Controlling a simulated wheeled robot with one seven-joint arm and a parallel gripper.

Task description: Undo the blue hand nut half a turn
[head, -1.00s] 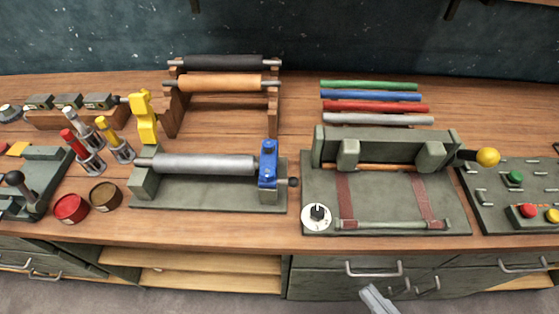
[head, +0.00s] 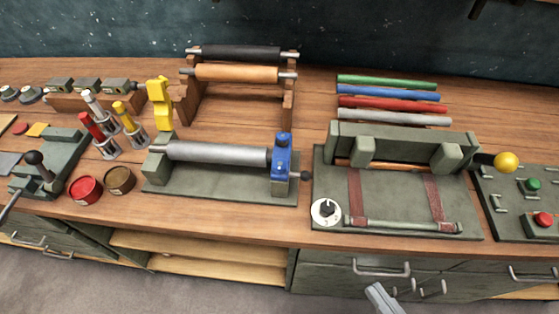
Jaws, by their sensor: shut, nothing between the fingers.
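The blue hand nut (head: 281,158) stands upright at the right end of a grey roller (head: 215,153). The roller lies across a green-grey stand (head: 220,182) on the bench, and a short shaft with a dark knob sticks out right of the nut. A similar yellow piece (head: 159,102) stands at the stand's left end, towards the back. My gripper (head: 382,298) shows only as a pale grey tip at the bottom edge, shut and empty. It is in front of the drawers, well apart from the nut, to its lower right.
A wooden rack (head: 186,108) with black and orange rollers stands behind. Red (head: 85,190) and brown (head: 119,180) tins and several coloured-top cylinders stand left. A green-grey fixture (head: 395,205) with a white dial is close on the right. Coloured rods lie behind it.

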